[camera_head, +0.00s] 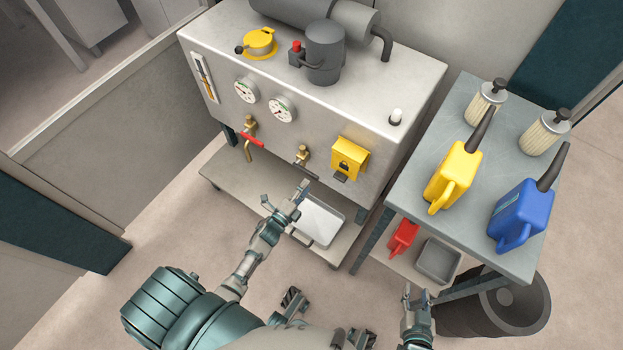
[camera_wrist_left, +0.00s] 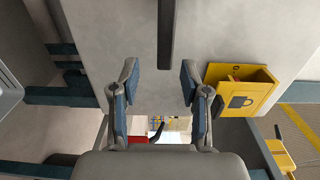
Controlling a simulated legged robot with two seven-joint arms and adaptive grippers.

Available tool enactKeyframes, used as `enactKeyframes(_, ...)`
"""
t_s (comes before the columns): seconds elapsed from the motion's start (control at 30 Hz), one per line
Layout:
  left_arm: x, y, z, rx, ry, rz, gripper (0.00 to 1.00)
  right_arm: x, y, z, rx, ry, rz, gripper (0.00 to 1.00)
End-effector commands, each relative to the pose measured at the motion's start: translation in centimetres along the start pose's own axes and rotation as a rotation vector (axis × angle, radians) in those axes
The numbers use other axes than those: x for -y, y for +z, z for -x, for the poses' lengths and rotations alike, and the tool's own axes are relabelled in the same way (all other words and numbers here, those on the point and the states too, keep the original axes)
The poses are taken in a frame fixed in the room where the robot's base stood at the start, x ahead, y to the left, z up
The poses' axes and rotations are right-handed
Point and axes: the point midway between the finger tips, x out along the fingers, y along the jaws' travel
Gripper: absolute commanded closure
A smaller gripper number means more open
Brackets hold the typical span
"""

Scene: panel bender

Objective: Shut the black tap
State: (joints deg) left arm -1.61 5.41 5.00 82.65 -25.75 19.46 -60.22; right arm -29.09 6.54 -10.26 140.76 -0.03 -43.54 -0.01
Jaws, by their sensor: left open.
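The black tap (camera_head: 306,167) is a brass valve with a dark lever, on the front of the grey tank, right of a red-handled tap (camera_head: 250,138). In the left wrist view a dark bar (camera_wrist_left: 166,35), which looks like its lever, points straight between my fingers from the top edge. My left gripper (camera_head: 294,194) is just below the tap in the head view. It is open and empty, its blue-padded fingers (camera_wrist_left: 160,82) on either side of the bar's line; I cannot tell the exact gap. My right gripper (camera_head: 416,294) is low, beside the side table, with its fingers apart.
A yellow lock box (camera_head: 349,157) sits right of the tap; it also shows in the left wrist view (camera_wrist_left: 240,90). A white tray (camera_head: 320,221) lies on the lower shelf. A side table (camera_head: 487,132) holds yellow and blue cans. A dark bin (camera_head: 500,306) stands beside it.

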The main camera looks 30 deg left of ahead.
Motion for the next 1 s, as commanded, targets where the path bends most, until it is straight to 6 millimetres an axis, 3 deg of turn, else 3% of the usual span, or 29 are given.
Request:
enactKeyframes(0.1,-0.2,0.1,2.8,0.001,0.003,0.000,0.54,0.0,0.0,0.0,0.000,0.000,0.000,0.60)
enactKeyframes(0.3,-0.3,0.2,5.6,0.002,0.005,0.000,0.54,0.0,0.0,-0.1,0.001,0.000,-0.001,0.60)
enactKeyframes(1.0,-0.2,0.1,6.3,0.002,0.004,0.005,0.54,0.0,0.0,-0.1,0.001,0.000,-0.001,0.60)
